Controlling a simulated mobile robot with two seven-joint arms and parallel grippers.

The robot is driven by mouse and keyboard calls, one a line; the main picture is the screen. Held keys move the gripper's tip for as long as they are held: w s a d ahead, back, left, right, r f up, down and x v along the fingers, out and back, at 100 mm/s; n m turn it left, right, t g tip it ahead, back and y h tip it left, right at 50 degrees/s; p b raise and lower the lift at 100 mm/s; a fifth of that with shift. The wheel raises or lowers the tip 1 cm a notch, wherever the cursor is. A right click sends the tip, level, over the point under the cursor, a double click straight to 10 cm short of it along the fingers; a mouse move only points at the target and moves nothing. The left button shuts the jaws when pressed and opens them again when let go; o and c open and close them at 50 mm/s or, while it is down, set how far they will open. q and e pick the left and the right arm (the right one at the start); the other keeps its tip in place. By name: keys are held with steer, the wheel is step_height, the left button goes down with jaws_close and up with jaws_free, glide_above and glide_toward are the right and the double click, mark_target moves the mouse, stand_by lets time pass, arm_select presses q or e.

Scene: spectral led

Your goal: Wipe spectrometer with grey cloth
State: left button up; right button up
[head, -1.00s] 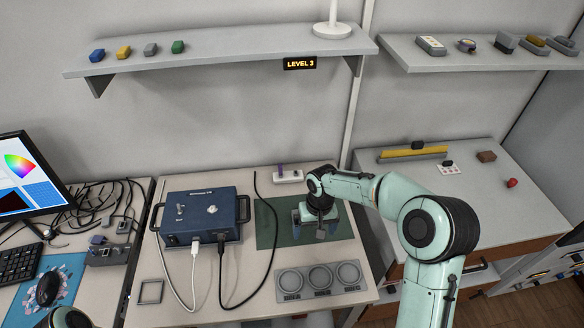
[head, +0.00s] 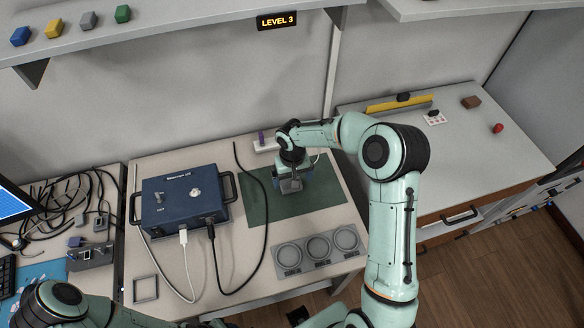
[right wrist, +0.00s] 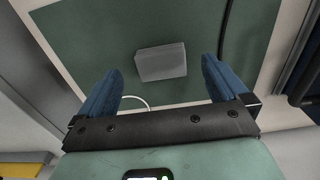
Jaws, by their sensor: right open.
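The spectrometer, a dark blue box (head: 184,200) with side handles and front knobs, stands on the left part of the bench in the head view. A small grey block-like piece, apparently the grey cloth (right wrist: 161,62), lies on the green mat in the right wrist view. My right gripper (head: 292,177) is over the mat, to the right of the spectrometer. Its blue fingers (right wrist: 161,66) are open, one on each side of the grey piece, and do not visibly touch it. My left gripper is out of view.
A white cable (head: 182,270) and a black cable (head: 262,255) run in front of the spectrometer. A grey tray of three round recesses (head: 316,249) lies before the green mat (head: 265,210). A square frame (head: 145,289) lies at front left.

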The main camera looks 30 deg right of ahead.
steer(key=shift+f, duration=2.25)
steer(key=c, duration=1)
steer(key=o, duration=0.7)
steer(key=shift+r, duration=0.2)
steer(key=c, duration=0.8)
steer(key=shift+c, duration=0.2)
steer(key=shift+r, duration=0.1)
